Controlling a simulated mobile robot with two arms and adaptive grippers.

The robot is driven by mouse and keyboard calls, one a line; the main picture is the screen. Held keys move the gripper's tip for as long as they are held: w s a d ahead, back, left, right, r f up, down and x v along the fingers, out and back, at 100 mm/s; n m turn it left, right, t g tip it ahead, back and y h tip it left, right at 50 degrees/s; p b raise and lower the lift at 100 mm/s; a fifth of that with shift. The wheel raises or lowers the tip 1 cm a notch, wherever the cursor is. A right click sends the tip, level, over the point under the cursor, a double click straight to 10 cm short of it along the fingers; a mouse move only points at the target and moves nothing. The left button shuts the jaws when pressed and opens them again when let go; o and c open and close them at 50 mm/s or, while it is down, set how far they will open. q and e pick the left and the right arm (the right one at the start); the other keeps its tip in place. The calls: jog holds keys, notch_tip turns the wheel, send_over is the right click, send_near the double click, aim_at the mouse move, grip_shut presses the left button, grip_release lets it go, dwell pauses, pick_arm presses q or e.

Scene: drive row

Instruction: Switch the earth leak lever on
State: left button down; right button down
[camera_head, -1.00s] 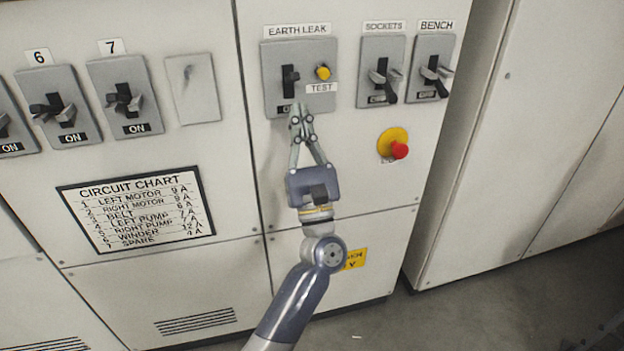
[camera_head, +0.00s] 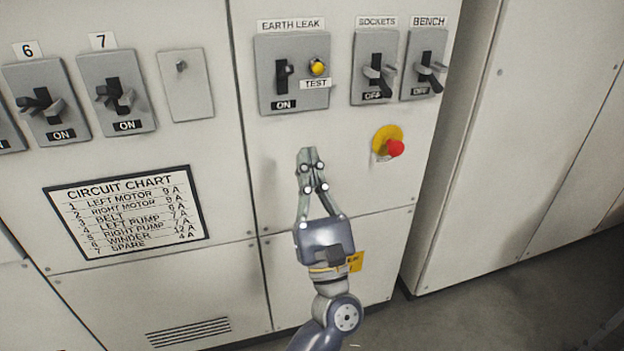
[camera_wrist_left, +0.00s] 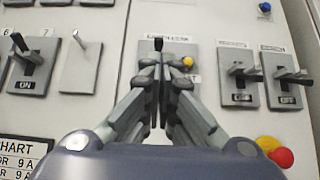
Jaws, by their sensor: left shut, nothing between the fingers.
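The earth leak switch is a grey plate (camera_head: 265,85) with a black lever (camera_head: 283,76), a yellow test button (camera_head: 318,67) and a label (camera_head: 284,104) reading ON. My right gripper is not in view.
The sockets switch (camera_head: 376,70) and bench switch (camera_head: 426,68), both labelled OFF, are to the right. A red emergency button (camera_head: 394,148) sticks out below them. Switches 6 (camera_head: 46,104) and 7 (camera_head: 116,95), labelled ON, are left. The panel below the earth leak plate is bare.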

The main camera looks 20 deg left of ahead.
pick_arm(q)
jog(key=shift+s+d+f, duration=0.2)
jog(key=shift+s+d, duration=0.1)
jog(key=shift+s, duration=0.15)
jog(key=shift+s+d+f, duration=0.2)
jog(key=shift+s+d, duration=0.1)
jog(key=shift+s, duration=0.15)
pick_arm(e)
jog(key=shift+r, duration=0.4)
